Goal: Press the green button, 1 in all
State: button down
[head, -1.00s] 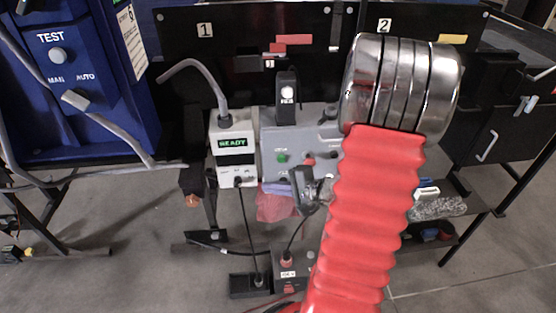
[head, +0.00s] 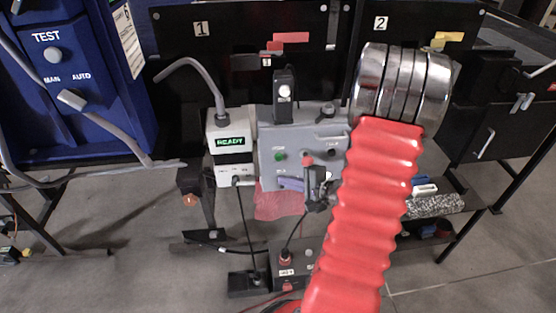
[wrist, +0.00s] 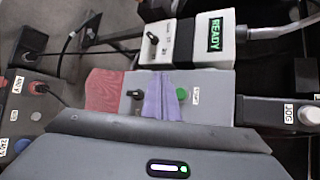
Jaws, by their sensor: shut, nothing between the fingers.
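The green button (head: 280,157) is a small round button on the front of a grey control box (head: 265,166). It also shows in the wrist view (wrist: 182,94), close to the right of my fingers. My gripper (head: 289,183) has purple fingers, shut and empty. In the head view they lie just below the green button, in front of the box. In the wrist view the fingers (wrist: 160,95) overlap the box face beside the button. I see no clear contact with the button.
A white box with a READY display (head: 230,141) adjoins the left. A red button (head: 306,159) and black knob (head: 332,152) sit right of the green one. A JOG switch (head: 284,91) stands above. A red cloth (head: 278,206) hangs below.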

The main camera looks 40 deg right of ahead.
aim_at(275, 161)
jog(key=w+d, duration=0.4)
jog(key=w, duration=0.1)
jog(key=shift+w, duration=0.3)
jog(key=shift+w+d, duration=0.5)
jog(key=shift+w, duration=0.2)
dwell(3.1)
jog(key=shift+s, duration=0.1)
jog(key=shift+s+a, duration=0.5)
jog(key=shift+s, duration=0.2)
jog(key=shift+a, duration=0.1)
jog(key=s+a, duration=0.1)
jog(key=s, duration=0.1)
jog(key=s+a, duration=0.1)
jog(key=s, duration=0.1)
jog(key=shift+a, duration=0.35)
dwell(0.4)
jog(key=shift+s, duration=0.1)
dwell(0.8)
